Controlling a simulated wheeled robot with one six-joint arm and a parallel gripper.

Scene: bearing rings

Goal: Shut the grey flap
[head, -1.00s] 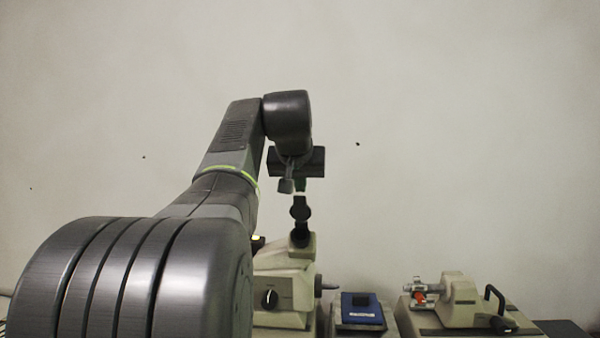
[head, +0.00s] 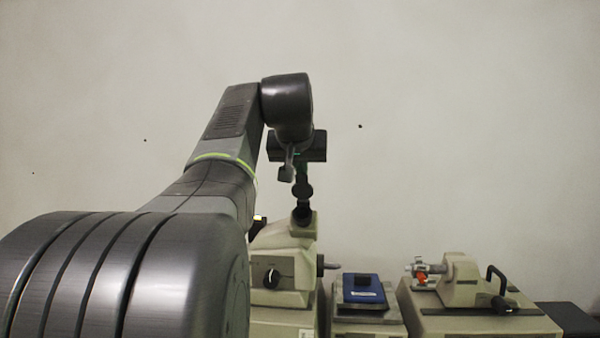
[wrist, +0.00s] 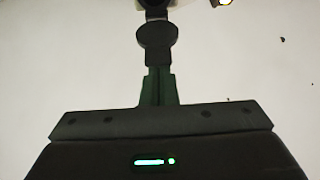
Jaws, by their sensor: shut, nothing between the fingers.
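My gripper (head: 302,170) is shut and empty, pointing down above the beige machine (head: 284,240). Its dark body and green fingers (wrist: 159,88) show in the wrist view. Just beyond the fingertips is a dark rounded piece on a stem (wrist: 157,35); it also shows in the head view (head: 303,190), on top of the machine. The fingertips overlap its stem in the picture; I cannot tell whether they touch it. I cannot make out for certain a grey flap, nor whether this dark piece is part of it.
A blue box (head: 363,290) sits on a beige block to the right. Further right is a beige device with a black crank (head: 495,280) and a red part (head: 421,279). A plain pale wall stands behind, with open air right of my gripper.

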